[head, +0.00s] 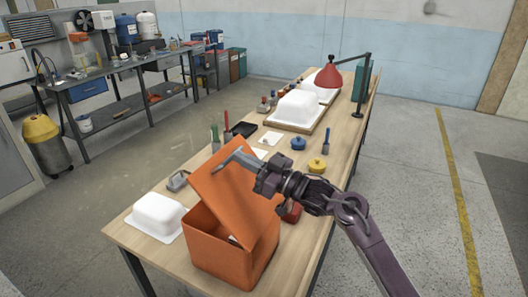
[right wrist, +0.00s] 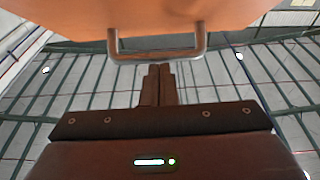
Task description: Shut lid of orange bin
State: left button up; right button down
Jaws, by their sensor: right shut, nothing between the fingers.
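The orange bin (head: 215,252) stands on the near end of the wooden table. Its orange lid (head: 222,195) is raised and tilted, so the bin is open. A grey metal handle (head: 236,158) sits at the lid's upper edge. My right gripper (head: 258,166) is beside the handle, shut and empty. In the right wrist view, its closed fingertips (right wrist: 158,68) are just below the handle bar (right wrist: 160,56), with the lid (right wrist: 150,15) above; I cannot tell whether they touch. The bin's inside is mostly hidden by the lid. My left gripper is out of view.
A white tub shell (head: 157,214) lies left of the bin. A red object (head: 292,212) is close to its right, under my arm. Yellow (head: 317,165) and blue (head: 298,143) pots, brushes, more white shells (head: 298,106) and a red lamp (head: 328,78) stand farther back.

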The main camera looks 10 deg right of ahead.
jog(key=w+a+f+g+h+p, duration=0.2)
jog(key=a, duration=0.1)
jog(key=w+a+f+h+p, duration=0.1)
jog(key=a, duration=0.1)
jog(key=shift+w+a+f+g+h, duration=0.25)
jog(key=shift+w+f+g+h, duration=0.05)
jog(key=shift+w+g+h, duration=0.1)
jog(key=w+a+f+g+h, duration=0.2)
jog(key=a+f+h, duration=0.1)
jog(key=f, duration=0.4)
jog(key=shift+w+a+f+b, duration=0.25)
jog(key=shift+a+f+b, duration=0.05)
jog(key=shift+a+b, duration=0.1)
